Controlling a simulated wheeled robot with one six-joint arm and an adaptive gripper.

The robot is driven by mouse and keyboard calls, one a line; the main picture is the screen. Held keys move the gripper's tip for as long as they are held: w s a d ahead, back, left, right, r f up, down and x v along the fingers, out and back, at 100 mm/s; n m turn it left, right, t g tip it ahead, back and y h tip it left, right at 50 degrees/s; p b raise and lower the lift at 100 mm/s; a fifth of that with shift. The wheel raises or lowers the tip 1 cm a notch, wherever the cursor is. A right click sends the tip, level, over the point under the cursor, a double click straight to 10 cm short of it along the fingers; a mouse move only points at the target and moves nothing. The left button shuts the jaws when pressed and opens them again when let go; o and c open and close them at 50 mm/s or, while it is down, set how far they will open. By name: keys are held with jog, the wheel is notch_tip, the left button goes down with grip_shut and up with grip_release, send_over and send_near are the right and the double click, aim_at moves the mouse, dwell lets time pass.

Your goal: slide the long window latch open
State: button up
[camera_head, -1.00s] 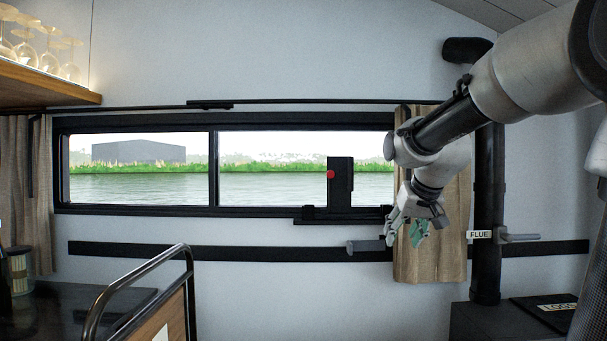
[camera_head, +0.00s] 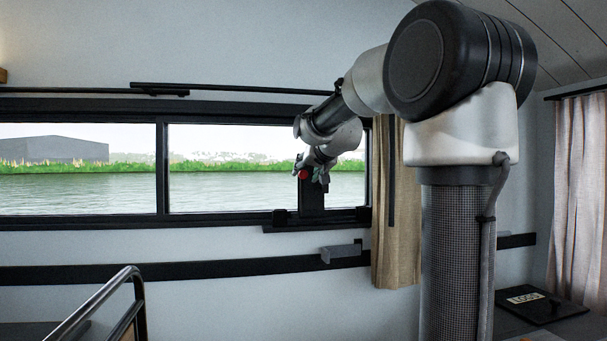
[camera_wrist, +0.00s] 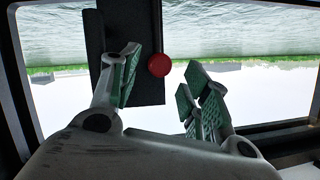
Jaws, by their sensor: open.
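A black upright plate (camera_head: 312,199) with a red round knob (camera_head: 303,175) stands at the lower right of the window and appears to be the latch. My gripper (camera_head: 310,173) is at the knob's height, in front of the plate, and hides its upper part. In the wrist view, which is upside down, my open gripper (camera_wrist: 161,66) has its green-padded fingers on either side of the red knob (camera_wrist: 159,65). The left finger overlaps the black plate (camera_wrist: 148,88). I cannot tell whether either finger touches the knob.
The black window frame (camera_head: 163,175) surrounds two panes. A black rail (camera_head: 180,268) runs along the wall below, with a grey block (camera_head: 341,253) on it. A beige curtain (camera_head: 398,245) hangs right of the window. A metal handrail (camera_head: 100,300) stands at lower left.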

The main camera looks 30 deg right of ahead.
jog(key=shift+x, duration=1.3)
grip_shut()
jog(key=shift+r, duration=1.25)
grip_release()
jog(key=shift+f, duration=0.1)
jog(key=v, duration=1.2)
